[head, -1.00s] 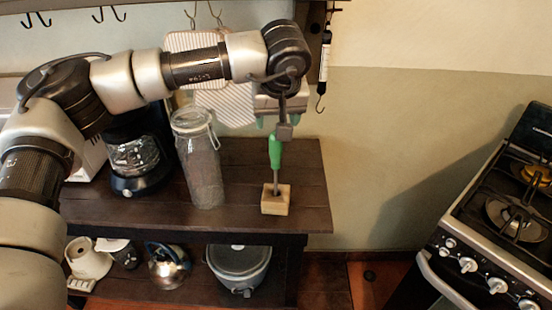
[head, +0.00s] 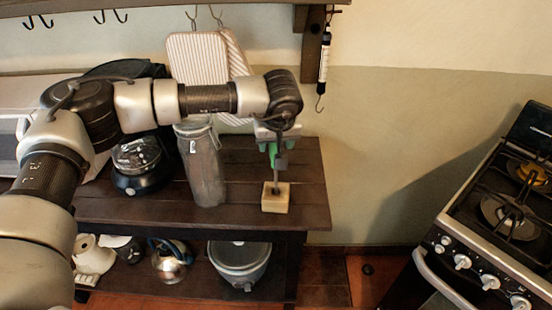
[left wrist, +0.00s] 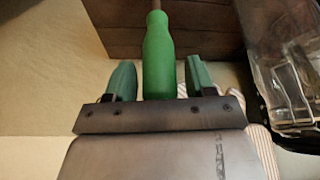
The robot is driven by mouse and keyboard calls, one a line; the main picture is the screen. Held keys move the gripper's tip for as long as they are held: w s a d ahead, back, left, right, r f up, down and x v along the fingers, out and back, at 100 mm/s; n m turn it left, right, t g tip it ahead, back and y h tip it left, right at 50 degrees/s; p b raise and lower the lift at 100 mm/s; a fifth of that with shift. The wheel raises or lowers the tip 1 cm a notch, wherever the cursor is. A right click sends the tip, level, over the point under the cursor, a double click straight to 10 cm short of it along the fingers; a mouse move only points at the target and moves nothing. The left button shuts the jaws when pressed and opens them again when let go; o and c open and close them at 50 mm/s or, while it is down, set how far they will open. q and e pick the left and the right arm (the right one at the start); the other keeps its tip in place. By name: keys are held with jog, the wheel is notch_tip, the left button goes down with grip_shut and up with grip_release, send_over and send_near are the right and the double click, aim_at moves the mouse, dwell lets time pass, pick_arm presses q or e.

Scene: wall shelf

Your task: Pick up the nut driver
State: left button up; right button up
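The nut driver stands upright with its shaft in a small wooden block (head: 276,198) near the right end of the dark table. In the head view, its green handle (head: 272,152) is mostly hidden by my left gripper (head: 275,138), which reaches down from above. In the left wrist view, the green handle (left wrist: 158,58) lies between the two green fingertips of my left gripper (left wrist: 160,80), with a gap on each side. The left gripper is open. My right gripper is in neither view.
A tall glass jar (head: 202,170) stands left of the block, and a coffee maker (head: 142,165) is further left. Striped pads (head: 197,57) and a hanging scale (head: 323,62) hang behind. A stove (head: 500,225) is at the right. The table around the block is clear.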

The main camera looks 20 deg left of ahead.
pick_arm(q)
grip_shut()
jog(key=shift+r, duration=0.1)
